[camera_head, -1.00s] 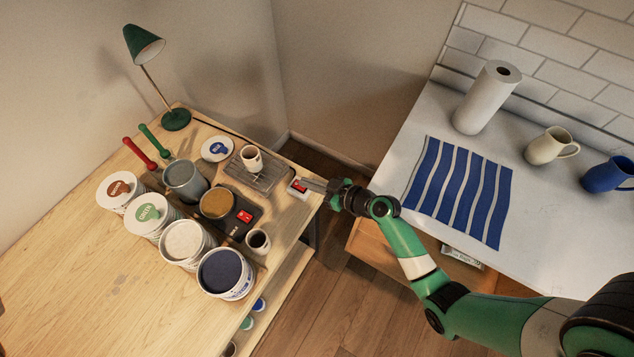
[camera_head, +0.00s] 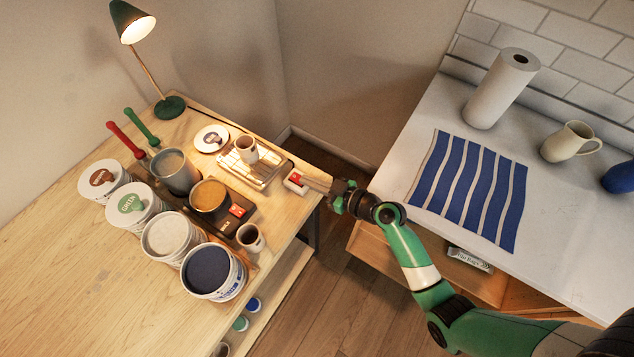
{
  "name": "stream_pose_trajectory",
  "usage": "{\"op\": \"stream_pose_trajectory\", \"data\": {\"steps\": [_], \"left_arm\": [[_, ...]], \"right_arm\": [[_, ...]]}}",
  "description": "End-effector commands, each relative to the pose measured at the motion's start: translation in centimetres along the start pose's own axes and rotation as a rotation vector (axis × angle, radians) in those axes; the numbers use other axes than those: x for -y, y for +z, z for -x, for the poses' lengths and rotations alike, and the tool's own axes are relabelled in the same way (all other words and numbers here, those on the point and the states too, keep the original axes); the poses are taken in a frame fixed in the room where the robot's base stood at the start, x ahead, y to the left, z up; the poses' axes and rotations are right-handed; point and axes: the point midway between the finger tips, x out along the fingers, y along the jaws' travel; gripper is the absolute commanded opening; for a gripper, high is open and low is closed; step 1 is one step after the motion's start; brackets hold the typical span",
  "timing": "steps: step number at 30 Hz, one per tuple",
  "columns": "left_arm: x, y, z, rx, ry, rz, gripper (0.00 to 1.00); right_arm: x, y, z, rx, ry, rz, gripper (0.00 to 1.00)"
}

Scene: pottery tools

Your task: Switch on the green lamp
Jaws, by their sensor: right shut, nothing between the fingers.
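The green lamp (camera_head: 132,22) stands at the back left corner of the wooden table, its base (camera_head: 170,107) on the tabletop. Its bulb is lit and casts bright light on the table. A small white box with a red switch (camera_head: 295,180) sits at the table's right edge. My right gripper (camera_head: 313,185) is shut and empty, its fingertips at the right side of the switch box; I cannot tell whether they touch it. My left gripper is not in view.
Several glaze buckets (camera_head: 213,271), a grey pot (camera_head: 175,171), a scale (camera_head: 237,212) and small cups crowd the wooden table (camera_head: 70,260). A white counter (camera_head: 580,230) at right holds a paper roll (camera_head: 501,88), a striped cloth (camera_head: 470,190) and mugs. A floor gap separates them.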

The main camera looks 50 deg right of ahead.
Motion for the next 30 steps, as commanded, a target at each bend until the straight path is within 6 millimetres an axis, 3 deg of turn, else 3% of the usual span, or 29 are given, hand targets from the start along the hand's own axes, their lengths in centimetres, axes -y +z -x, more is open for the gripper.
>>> {"op": "stream_pose_trajectory", "data": {"steps": [5, 12, 14, 21, 25, 30], "left_arm": [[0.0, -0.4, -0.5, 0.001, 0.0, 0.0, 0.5], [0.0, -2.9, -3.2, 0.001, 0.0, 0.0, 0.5], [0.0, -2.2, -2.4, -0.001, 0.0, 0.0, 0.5], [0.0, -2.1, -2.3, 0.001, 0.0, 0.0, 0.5], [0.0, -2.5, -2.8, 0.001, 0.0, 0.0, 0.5], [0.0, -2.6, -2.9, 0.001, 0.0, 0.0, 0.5]], "right_arm": [[0.0, -0.6, 0.2, 0.003, 0.0, 0.0, 0.0], [0.5, -5.2, 1.4, 0.0, -0.009, 0.004, 0.0], [0.3, -3.4, 3.0, 0.004, -0.004, -0.001, 0.0], [0.2, -2.6, 8.4, 0.003, -0.003, 0.0, 0.0], [0.2, -2.5, 10.2, 0.003, -0.005, -0.001, 0.0], [0.3, -2.3, 11.0, 0.001, -0.007, 0.001, 0.0]]}}
